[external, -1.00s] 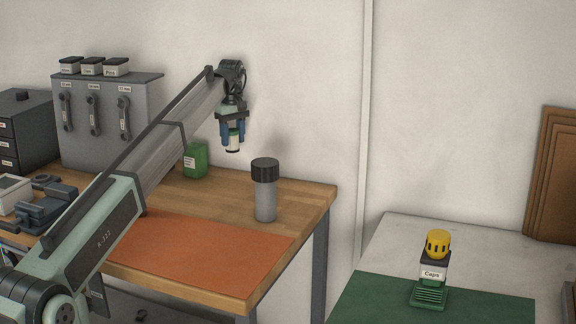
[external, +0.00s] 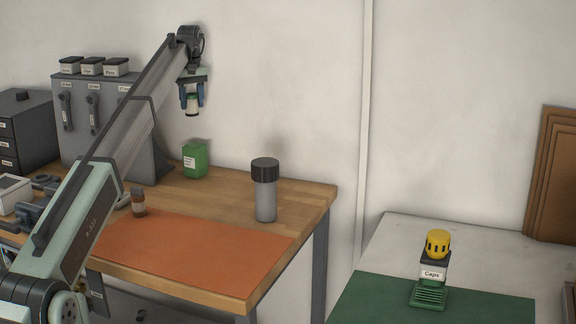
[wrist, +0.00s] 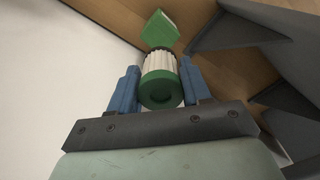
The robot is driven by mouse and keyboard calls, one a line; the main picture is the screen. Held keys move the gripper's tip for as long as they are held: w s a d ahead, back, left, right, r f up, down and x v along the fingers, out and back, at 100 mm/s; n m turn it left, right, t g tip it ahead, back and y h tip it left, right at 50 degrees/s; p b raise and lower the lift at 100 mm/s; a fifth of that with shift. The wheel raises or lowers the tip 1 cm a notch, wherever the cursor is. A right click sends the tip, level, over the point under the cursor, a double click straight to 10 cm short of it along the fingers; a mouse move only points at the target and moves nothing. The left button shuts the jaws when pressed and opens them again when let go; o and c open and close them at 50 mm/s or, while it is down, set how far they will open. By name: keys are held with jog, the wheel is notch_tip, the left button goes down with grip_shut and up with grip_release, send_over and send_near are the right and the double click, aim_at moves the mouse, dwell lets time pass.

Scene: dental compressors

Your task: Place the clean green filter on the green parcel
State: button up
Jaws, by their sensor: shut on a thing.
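The clean filter, white and pleated with green end caps, is held between the blue fingers of my gripper (external: 192,97). The filter (external: 192,107) hangs upright in the air above the back of the wooden bench. In the wrist view the filter (wrist: 158,82) shows its green ring end between both fingers. The green parcel (external: 195,160), a green box with a white label, stands on the bench below, apart from the filter. In the wrist view the green parcel (wrist: 160,28) shows just beyond the filter's far end, which partly covers it.
A grey cylinder with a black cap (external: 265,190) stands on the bench, right of the parcel. An orange mat (external: 190,255) lies clear in front. A small brown bottle (external: 138,203) and a grey cabinet (external: 110,115) are to the left. A yellow-topped stack (external: 436,265) is on the right table.

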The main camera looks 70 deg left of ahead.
jog(key=shift+f, duration=5)
jog(key=o, duration=1)
jog(key=shift+f, duration=0.15)
jog(key=shift+o, duration=0.2)
notch_tip(320, 180, up, 12)
jog(key=shift+r, duration=0.2)
